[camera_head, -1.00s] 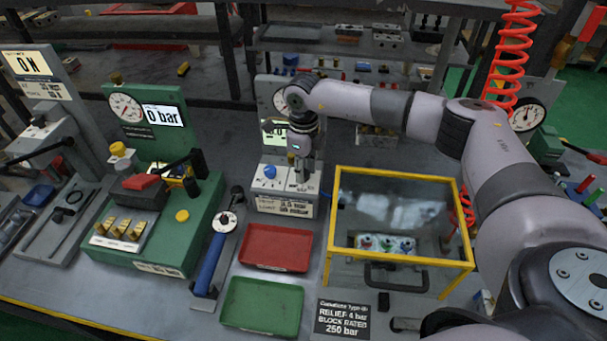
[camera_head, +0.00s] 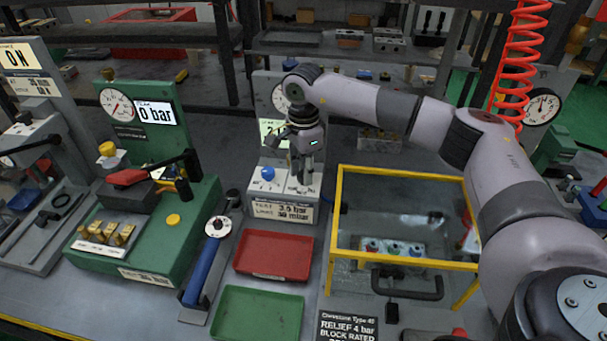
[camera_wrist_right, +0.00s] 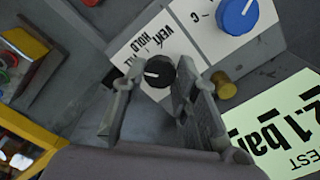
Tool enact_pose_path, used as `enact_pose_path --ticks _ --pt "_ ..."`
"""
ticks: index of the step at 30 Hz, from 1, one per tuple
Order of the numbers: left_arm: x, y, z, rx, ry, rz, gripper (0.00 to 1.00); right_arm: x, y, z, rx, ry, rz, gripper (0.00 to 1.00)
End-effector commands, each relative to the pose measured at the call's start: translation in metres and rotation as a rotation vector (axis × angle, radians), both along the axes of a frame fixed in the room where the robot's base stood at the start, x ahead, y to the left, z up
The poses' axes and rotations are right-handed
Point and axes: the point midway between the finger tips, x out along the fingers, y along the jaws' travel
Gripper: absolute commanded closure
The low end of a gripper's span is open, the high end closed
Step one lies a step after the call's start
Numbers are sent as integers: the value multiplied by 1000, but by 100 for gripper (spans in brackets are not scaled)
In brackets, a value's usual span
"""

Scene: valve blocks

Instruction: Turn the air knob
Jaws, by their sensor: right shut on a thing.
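A small grey test box (camera_head: 290,190) with a white top stands at the middle of the bench. Its blue knob (camera_head: 267,173) is to the left of my right gripper (camera_head: 305,176). In the wrist view a black knob (camera_wrist_right: 158,72) with a white pointer line sits between the fingers of my right gripper (camera_wrist_right: 157,90), beside a label reading VENT and HOLD. The right gripper is shut on this black knob. The blue knob (camera_wrist_right: 238,14) stands free at the upper right there. In the head view the gripper hides the black knob. My left gripper is not in view.
A yellow-framed clear guard box (camera_head: 400,258) stands close to the right of the test box. A red tray (camera_head: 273,255) and a green tray (camera_head: 258,315) lie in front. A green press unit (camera_head: 180,235) and a blue-handled tool (camera_head: 205,270) are to the left.

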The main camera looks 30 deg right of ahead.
Motion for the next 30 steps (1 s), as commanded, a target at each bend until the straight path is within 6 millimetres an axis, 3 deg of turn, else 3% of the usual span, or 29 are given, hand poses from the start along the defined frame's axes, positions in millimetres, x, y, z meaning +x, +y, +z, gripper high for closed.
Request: enact_pose_path --ticks 12,27,28,30 --pt "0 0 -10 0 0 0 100 1 -1 2 0 -5 154 100" --pt "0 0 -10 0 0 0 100 1 -1 2 0 -6 169 100" --pt "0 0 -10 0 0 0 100 2 -1 2 0 -6 169 71" --pt "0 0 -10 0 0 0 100 1 -1 2 0 -6 169 66"
